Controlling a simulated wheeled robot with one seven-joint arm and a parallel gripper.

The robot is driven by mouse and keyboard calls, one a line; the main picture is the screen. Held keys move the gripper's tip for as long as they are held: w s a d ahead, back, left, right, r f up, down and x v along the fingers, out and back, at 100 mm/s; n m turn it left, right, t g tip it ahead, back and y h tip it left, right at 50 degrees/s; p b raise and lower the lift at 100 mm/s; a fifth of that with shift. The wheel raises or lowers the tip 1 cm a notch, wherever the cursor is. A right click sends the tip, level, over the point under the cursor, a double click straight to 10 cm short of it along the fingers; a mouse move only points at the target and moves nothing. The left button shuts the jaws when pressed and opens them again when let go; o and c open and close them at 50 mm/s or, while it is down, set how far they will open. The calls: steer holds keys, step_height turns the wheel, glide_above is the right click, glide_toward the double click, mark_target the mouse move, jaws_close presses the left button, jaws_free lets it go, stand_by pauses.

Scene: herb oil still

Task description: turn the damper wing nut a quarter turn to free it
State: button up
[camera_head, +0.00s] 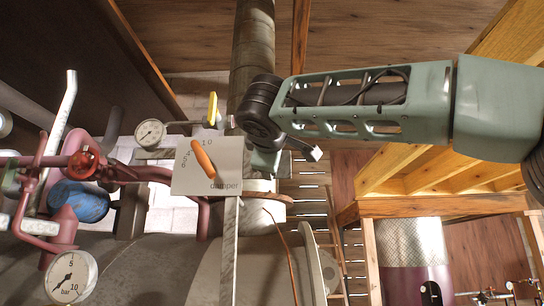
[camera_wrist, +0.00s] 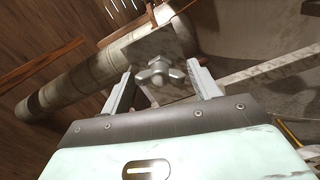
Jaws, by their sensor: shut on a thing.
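The damper wing nut (camera_wrist: 160,73) is a grey metal nut with rounded lobes, seen in the wrist view between my fingers. My gripper (camera_wrist: 163,80) is shut on it, with one finger on each side. In the head view my gripper (camera_head: 264,160) is partly hidden behind the damper plate (camera_head: 226,172), and the wing nut cannot be made out there. The plate is pale, marked "damper" with a scale, and has an orange lever (camera_head: 203,159) tilted with its top to the left.
A flue pipe (camera_head: 254,40) rises behind my wrist. A bar gauge (camera_head: 70,276) is at lower left.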

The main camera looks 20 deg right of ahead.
steer(key=n+p, duration=0.1)
steer(key=n, duration=0.3)
steer(key=shift+a+n, duration=0.1)
steer(key=shift+n, duration=0.3)
stand_by(0.4)
steer(key=o, duration=0.9)
steer(key=shift+s, duration=0.1)
steer(key=b+v, duration=0.4)
steer(key=v, duration=1.3)
steer(key=shift+s+b, duration=0.15)
steer(key=shift+b, duration=0.25)
